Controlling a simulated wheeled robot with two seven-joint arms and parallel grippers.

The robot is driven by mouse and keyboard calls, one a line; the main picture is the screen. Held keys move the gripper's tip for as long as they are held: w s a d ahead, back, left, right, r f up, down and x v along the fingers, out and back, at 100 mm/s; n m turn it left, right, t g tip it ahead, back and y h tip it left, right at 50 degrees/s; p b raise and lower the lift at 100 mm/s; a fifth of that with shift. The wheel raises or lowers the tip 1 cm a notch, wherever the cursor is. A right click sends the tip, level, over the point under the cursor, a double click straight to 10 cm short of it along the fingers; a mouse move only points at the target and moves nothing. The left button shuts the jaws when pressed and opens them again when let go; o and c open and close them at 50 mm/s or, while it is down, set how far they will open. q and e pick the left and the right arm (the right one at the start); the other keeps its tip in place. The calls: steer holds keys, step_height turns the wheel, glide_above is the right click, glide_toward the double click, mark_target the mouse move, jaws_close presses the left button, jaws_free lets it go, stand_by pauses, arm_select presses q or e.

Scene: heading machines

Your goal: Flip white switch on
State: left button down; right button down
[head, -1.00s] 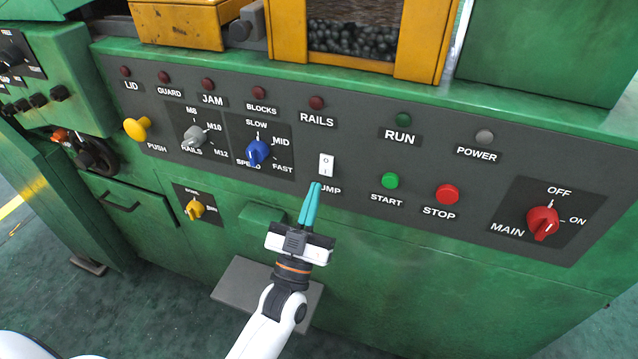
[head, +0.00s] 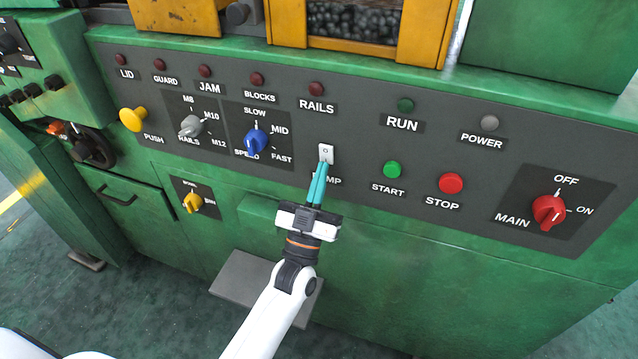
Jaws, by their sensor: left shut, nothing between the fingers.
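The white switch (head: 326,149) is a small rocker on the dark control panel, above a label partly hidden by my fingers. Its upper part with the "O" mark shows; its lower part is covered by my fingertips. My left gripper (head: 321,166) is shut and empty, its teal fingers pointing up at the switch's lower half. The tips look to be at or against the switch; I cannot tell if they touch. My right gripper is not in view.
The panel (head: 350,125) also bears a blue knob (head: 256,142) to the left, a green START button (head: 392,169) and red STOP button (head: 451,183) to the right, and a red MAIN knob (head: 548,211). A grey plate (head: 240,278) juts out below.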

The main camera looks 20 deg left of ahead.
arm_select(q)
steer(key=b+v, duration=0.1)
steer(key=v, duration=0.6)
steer(key=shift+s+f, duration=0.15)
steer(key=shift+s, duration=0.05)
stand_by(0.3)
